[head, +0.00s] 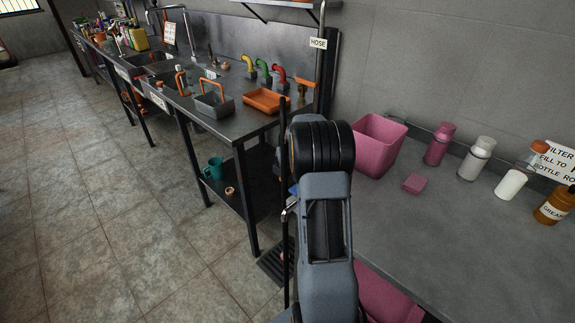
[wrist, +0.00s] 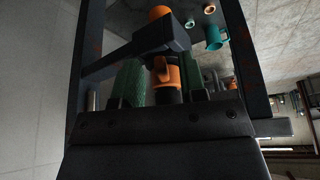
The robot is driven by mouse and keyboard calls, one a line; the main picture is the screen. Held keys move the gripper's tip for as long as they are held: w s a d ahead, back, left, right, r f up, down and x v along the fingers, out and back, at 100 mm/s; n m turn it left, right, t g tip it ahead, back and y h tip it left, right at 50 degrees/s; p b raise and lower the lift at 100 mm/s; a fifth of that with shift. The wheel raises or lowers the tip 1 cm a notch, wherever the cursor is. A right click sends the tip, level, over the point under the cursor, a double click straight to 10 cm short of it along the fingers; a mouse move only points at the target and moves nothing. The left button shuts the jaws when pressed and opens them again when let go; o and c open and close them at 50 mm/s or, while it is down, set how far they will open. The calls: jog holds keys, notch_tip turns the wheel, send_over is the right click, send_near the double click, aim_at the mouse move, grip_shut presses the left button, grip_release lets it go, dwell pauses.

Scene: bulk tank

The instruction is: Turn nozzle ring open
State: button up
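In the wrist view, my gripper (wrist: 164,82) has two green-padded fingers standing apart. An orange ring-like part (wrist: 166,72) with a dark body below it lies between them. I take it for the nozzle ring, but no label shows. The gaps at its sides are too narrow and dark to tell whether the pads touch it. A dark block (wrist: 157,40) with an orange end (wrist: 160,12) is just beyond the fingertips. In the head view my arm hides the gripper and the ring.
A sink bench (head: 232,125) with an orange tray (head: 264,101) stands left of my arm. A HOSE label (head: 318,43) is on the pipe behind. A grey counter (head: 440,225) at right holds a pink bin (head: 379,146) and several bottles. The tiled floor at left is clear.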

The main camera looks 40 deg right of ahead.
jog(key=shift+c, duration=0.3)
grip_shut()
jog(key=shift+f, duration=0.1)
jog(key=shift+d+n+b, duration=0.2)
jog(key=shift+n+b, duration=0.2)
jog(key=shift+b, duration=0.1)
jog(key=shift+o, duration=0.3)
grip_release()
